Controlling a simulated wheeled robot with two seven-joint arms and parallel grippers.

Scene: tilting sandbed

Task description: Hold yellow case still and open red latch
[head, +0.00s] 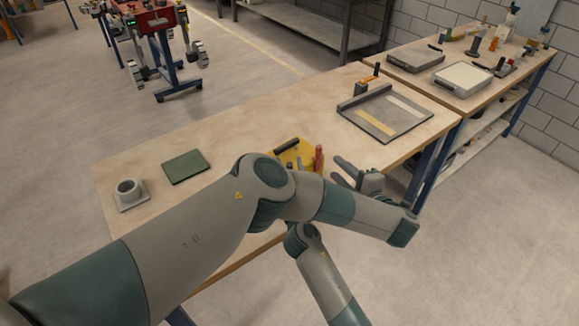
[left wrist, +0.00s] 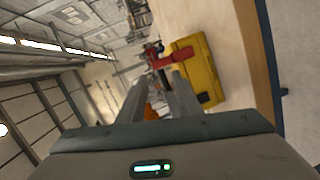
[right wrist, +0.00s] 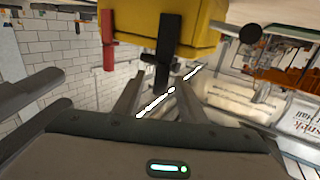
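The yellow case (head: 300,150) is on the table's front part, partly hidden by my left arm. It has a black handle (head: 287,145) and a red latch (head: 319,157). My left gripper (head: 339,172) is open, just right of the latch and apart from it. In the left wrist view, the red latch (left wrist: 160,60) and yellow case (left wrist: 194,70) lie beyond the fingertips. My right gripper (right wrist: 160,82) is hidden in the head view. In the right wrist view it is open, with the black handle (right wrist: 166,45) at its fingertips; contact is unclear. The red latch (right wrist: 108,28) hangs left.
A grey tray with strips (head: 385,112) lies right of the case, near an orange-handled clamp (head: 368,82). A green pad (head: 186,167) and a grey cup on a plate (head: 130,192) lie left. Bare tabletop lies behind the case.

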